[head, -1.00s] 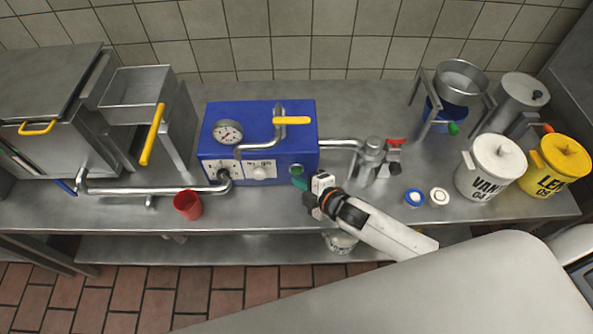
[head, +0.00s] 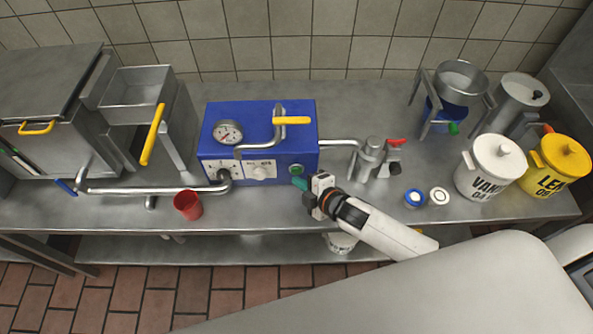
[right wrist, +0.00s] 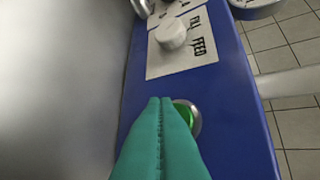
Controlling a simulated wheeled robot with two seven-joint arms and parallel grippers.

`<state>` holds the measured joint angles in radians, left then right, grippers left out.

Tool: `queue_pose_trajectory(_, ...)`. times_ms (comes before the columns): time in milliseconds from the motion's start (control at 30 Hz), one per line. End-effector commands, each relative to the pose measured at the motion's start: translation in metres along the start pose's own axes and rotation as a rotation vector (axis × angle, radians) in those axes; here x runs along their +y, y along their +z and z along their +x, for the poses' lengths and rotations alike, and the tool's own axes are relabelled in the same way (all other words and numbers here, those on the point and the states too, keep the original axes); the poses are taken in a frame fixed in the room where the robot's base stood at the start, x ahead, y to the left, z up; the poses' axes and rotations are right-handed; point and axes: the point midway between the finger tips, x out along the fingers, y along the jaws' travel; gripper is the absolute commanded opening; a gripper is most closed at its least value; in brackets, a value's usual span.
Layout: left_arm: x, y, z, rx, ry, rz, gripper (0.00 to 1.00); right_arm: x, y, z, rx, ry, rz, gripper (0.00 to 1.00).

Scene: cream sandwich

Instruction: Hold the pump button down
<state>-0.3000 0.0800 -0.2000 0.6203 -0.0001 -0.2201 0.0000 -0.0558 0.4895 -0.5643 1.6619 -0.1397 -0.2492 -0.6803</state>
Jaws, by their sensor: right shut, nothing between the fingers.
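The blue pump box (head: 262,133) stands on the steel counter, with a gauge and a white knob on its front. Its green round button (head: 297,168) is at the lower right of the front; in the right wrist view the button (right wrist: 186,115) is partly hidden behind my fingertips. My right gripper (head: 300,183) has teal fingers, closed together and empty, right at the button. In the right wrist view the fingers (right wrist: 160,110) overlap the button's left part; I cannot tell whether they touch it or whether it is pressed. My left gripper is not in view.
A red cup (head: 188,205) stands left of my right gripper near the counter's front edge. A steel pipe fitting (head: 371,155) with a red lever is to the right.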

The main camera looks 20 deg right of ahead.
Motion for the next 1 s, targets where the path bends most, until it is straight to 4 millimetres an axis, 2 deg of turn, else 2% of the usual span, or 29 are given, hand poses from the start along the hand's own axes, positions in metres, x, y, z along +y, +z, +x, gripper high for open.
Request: queue_pose_trajectory(1000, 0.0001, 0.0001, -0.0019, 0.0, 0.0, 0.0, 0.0, -0.0059, -0.0057, 0.0078, 0.0, 0.0, -0.001, 0.0)
